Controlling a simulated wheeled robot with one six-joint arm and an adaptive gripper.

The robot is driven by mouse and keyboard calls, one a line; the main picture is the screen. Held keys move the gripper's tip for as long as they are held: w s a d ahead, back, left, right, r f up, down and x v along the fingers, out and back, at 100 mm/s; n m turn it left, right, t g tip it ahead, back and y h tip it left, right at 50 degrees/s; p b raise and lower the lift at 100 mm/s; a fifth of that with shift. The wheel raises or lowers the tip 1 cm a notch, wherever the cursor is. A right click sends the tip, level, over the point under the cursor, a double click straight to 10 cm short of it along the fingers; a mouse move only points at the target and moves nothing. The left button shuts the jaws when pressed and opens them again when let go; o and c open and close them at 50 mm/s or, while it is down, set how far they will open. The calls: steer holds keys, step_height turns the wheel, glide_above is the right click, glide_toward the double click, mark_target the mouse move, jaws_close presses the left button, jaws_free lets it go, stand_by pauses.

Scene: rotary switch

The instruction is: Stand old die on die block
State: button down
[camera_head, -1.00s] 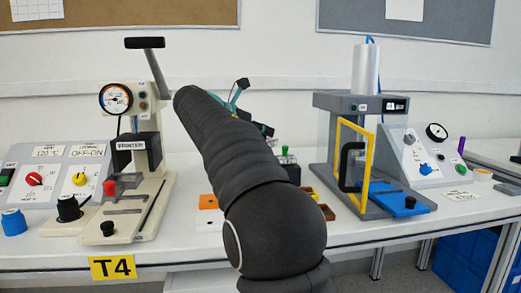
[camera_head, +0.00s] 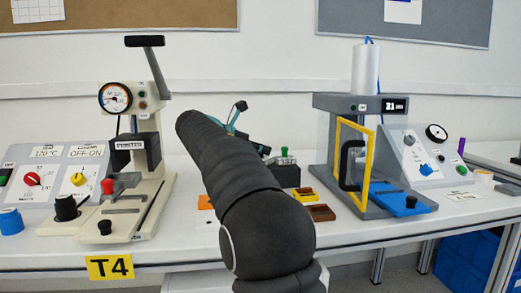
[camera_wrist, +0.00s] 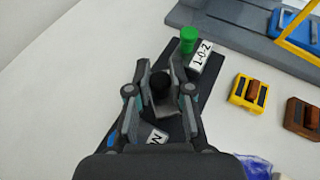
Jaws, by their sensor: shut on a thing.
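My gripper (camera_wrist: 160,90) is shut on a small grey die with a round black knob (camera_wrist: 160,82), which I take to be the old die. It is over the long black die block (camera_wrist: 177,64); I cannot tell whether it touches the block. A green-knobbed die (camera_wrist: 188,40) stands at the block's far end beside a white label (camera_wrist: 201,56). A second label (camera_wrist: 158,136) shows near the wrist. In the head view the die block (camera_head: 288,177) and green knob (camera_head: 284,151) show right of my arm, which hides the held die.
A yellow tray (camera_wrist: 235,95) and a brown tray (camera_wrist: 290,121) lie right of the block. A grey press (camera_head: 345,103) with a yellow guard frame (camera_head: 372,150) stands further right. The printer (camera_head: 141,190) stands left. White bench shows between them.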

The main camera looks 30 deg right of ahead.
steer(key=c, duration=1)
jaws_free()
steer(key=shift+f, duration=0.1)
steer(key=shift+c, duration=0.2)
steer(key=shift+a+r, duration=0.25)
steer(key=shift+r, duration=0.05)
steer(key=p+v, duration=0.1)
steer(key=v, duration=1)
steer(key=shift+a+p, duration=0.25)
steer(key=shift+p, duration=0.15)
steer(key=shift+s, duration=0.15)
